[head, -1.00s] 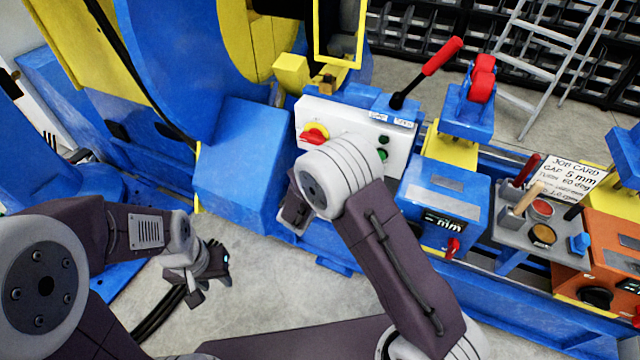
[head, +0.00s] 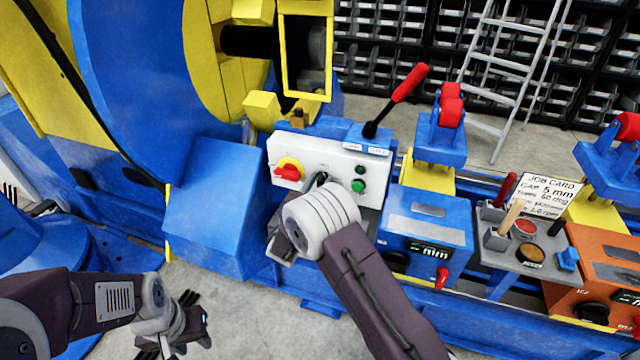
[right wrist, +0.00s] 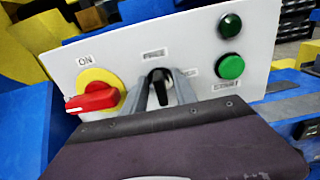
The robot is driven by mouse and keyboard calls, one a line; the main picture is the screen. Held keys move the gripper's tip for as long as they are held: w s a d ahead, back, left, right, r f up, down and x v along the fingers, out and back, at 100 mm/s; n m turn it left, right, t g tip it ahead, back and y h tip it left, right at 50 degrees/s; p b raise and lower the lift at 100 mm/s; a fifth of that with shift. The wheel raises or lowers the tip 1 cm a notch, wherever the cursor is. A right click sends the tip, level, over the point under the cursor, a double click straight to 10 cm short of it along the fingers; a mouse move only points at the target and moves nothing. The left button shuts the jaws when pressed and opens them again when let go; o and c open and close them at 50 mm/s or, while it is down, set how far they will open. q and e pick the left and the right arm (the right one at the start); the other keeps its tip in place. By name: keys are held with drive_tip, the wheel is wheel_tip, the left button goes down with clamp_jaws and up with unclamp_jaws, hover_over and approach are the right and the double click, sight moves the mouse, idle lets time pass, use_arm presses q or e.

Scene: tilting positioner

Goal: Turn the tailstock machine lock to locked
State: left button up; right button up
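The white panel (head: 330,163) carries a small black selector knob, best seen in the right wrist view (right wrist: 159,88). A label above it seems to read FREE; a label at its right is partly hidden. The knob's handle stands roughly upright. My right gripper (right wrist: 163,92) has its two fingers spread on either side of the knob, with a small gap showing; I cannot tell whether they touch it. In the head view my right wrist largely covers the right gripper. My left gripper (head: 192,318) hangs low at the left over the floor, away from the panel.
A red switch on a yellow disc (head: 288,170) is left of the knob; a green button (head: 358,186) is right. A red-handled lever (head: 404,88) rises behind. A blue box (head: 425,235), tool tray (head: 525,250) and orange box (head: 600,290) stand to the right.

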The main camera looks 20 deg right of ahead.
clamp_jaws()
